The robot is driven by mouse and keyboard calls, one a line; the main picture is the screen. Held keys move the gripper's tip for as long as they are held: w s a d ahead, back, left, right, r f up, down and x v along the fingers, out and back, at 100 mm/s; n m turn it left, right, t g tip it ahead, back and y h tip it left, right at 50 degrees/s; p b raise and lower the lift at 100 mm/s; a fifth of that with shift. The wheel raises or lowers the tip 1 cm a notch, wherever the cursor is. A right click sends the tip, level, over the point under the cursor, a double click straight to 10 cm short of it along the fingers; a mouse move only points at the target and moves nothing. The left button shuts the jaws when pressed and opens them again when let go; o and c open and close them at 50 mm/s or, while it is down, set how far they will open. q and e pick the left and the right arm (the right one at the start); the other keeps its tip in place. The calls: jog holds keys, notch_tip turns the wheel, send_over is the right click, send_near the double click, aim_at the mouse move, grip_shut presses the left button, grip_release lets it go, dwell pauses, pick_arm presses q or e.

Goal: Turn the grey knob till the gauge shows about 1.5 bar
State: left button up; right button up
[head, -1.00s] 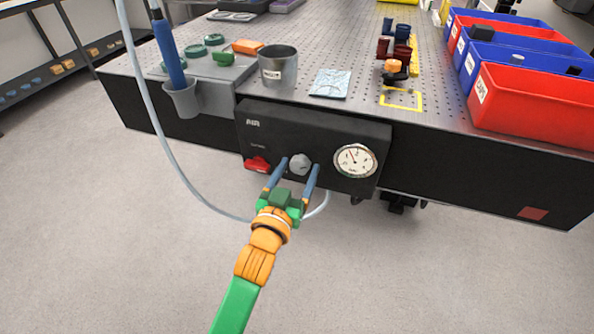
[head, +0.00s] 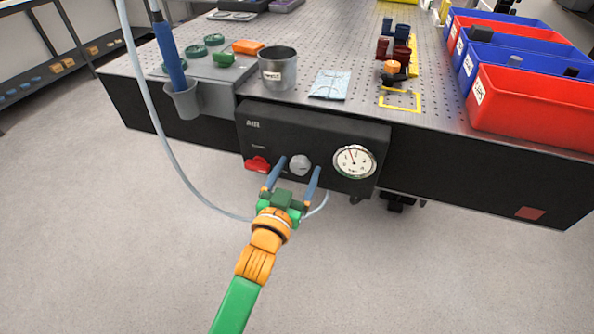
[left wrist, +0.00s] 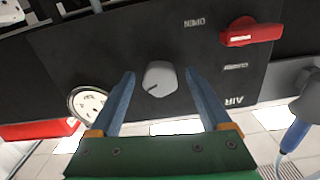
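The grey knob (head: 300,165) sits on the black air panel (head: 262,133), between a red lever and the gauge. The round white gauge (head: 354,161) is right of the knob; its thin needle points up and slightly left, and its numbers are too small to read. My left gripper (head: 298,168) is open, with its two blue fingers on either side of the knob. In the left wrist view the knob (left wrist: 160,78) stands between the spread fingers, with a gap on each side. The gauge (left wrist: 88,104) is partly hidden by a finger there. My right gripper is not in view.
The red lever (head: 257,163) is just left of the knob, close to a finger. A pale hose (head: 172,160) hangs at the left and loops behind my left gripper. Bins, a metal cup (head: 278,70) and small parts stand on the table above.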

pick_arm(q)
jog(key=v, duration=0.7)
jog(key=shift+p, duration=0.35)
